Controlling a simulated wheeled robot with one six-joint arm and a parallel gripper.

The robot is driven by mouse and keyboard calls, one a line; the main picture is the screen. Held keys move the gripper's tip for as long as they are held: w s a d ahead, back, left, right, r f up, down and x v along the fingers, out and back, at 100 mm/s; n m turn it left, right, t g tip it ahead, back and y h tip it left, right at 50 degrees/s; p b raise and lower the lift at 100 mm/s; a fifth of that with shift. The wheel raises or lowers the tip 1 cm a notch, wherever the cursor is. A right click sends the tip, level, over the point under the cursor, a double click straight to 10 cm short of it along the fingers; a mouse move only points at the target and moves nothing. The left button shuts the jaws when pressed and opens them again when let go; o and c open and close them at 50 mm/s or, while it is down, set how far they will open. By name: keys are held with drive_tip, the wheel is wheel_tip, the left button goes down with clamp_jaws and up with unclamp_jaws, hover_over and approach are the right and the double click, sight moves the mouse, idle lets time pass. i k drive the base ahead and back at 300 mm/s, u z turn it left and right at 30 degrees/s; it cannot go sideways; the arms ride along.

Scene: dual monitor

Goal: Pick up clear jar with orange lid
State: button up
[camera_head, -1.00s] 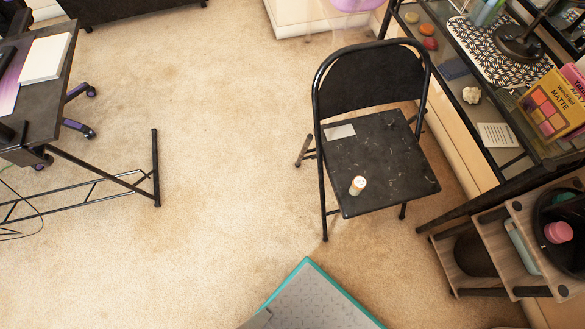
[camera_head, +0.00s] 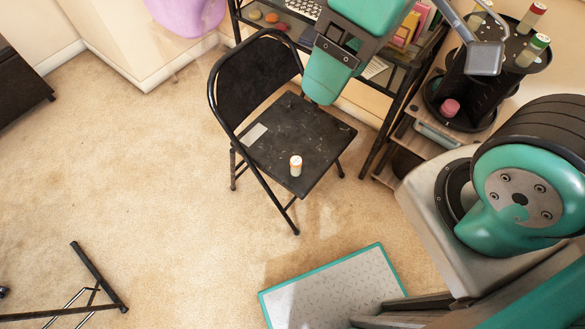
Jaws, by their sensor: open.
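The small jar (camera_head: 296,165) stands upright near the front edge of the black folding chair's seat (camera_head: 275,135). It looks pale and cloudy, with orange around its lid. Nothing covers or touches it. The end of my arm with my gripper (camera_head: 322,90) reaches in from the top, behind and above the back right of the seat. It is open and clearly apart from the jar. Its fingers are hard to make out from this angle.
The chair's backrest (camera_head: 248,80) rises at the left of the seat. A wooden shelf unit (camera_head: 395,150) and a black round organizer (camera_head: 480,100) stand to the right. A grey, teal-edged platform (camera_head: 335,290) lies in front. Open carpet (camera_head: 150,190) fills the left.

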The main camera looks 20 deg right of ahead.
sight(295, 162)
drive_tip(key=u, duration=0.9)
drive_tip(key=i, duration=0.4)
drive_tip(key=z, duration=1.65)
